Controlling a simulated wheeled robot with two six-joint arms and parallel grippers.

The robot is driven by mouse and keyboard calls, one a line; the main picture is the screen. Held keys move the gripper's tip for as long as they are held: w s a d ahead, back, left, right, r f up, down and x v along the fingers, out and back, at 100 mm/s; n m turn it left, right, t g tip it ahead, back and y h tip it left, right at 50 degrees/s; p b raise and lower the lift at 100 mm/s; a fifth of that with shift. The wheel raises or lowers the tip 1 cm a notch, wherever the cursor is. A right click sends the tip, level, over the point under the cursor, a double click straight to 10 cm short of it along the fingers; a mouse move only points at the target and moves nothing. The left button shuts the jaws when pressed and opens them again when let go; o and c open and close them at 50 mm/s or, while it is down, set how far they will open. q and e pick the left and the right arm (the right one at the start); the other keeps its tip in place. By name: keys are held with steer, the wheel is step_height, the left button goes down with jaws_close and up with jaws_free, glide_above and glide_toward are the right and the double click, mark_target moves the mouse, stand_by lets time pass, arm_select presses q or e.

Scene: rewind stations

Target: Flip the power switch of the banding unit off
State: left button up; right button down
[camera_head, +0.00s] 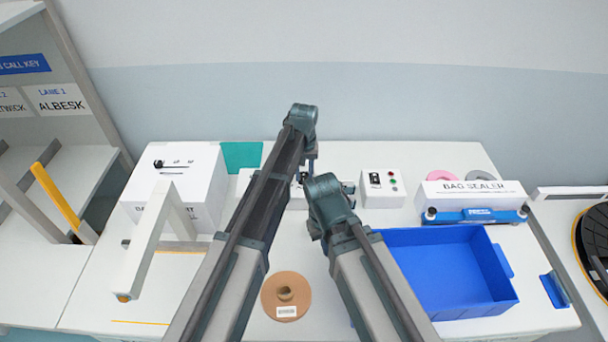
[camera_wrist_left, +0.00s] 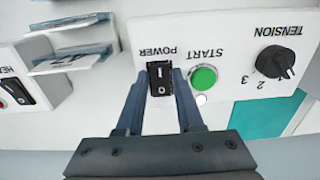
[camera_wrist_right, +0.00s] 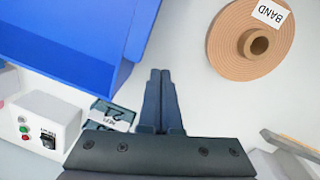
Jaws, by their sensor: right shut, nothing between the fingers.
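In the left wrist view the banding unit's white panel (camera_wrist_left: 226,60) appears upside down, with a black POWER rocker switch (camera_wrist_left: 160,78), a green START button (camera_wrist_left: 203,78) and a TENSION knob (camera_wrist_left: 276,62). The switch bears I and O marks; I cannot tell which side is pressed. My left gripper (camera_wrist_left: 161,80) has its fingers apart, one on each side of the switch; contact is unclear. In the head view my left arm hides most of this panel. My right gripper (camera_wrist_right: 160,72) is shut and empty, above the table near the blue bin (camera_wrist_right: 65,40).
A sealer control box (camera_head: 382,188) with its own black switch stands right of the panel, with small cards (camera_wrist_left: 75,50) between. The bag sealer (camera_head: 470,196) is behind the blue bin. A brown band roll (camera_head: 286,296) lies in front, a white press-like unit (camera_head: 170,200) at left.

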arm_select(q)
jaws_close()
steer(key=shift+w+g, duration=0.4)
steer(key=shift+g, duration=0.1)
steer(key=shift+w+g, duration=0.15)
steer(key=shift+g, duration=0.25)
steer(key=shift+g+b, duration=0.3)
steer(key=shift+g, duration=0.3)
arm_select(e)
steer(key=shift+f, duration=0.35)
arm_select(q)
steer(key=shift+r, duration=0.1)
steer(key=o, duration=0.5)
jaws_free()
steer(key=shift+r, duration=0.15)
arm_select(e)
steer(key=shift+r, duration=0.2)
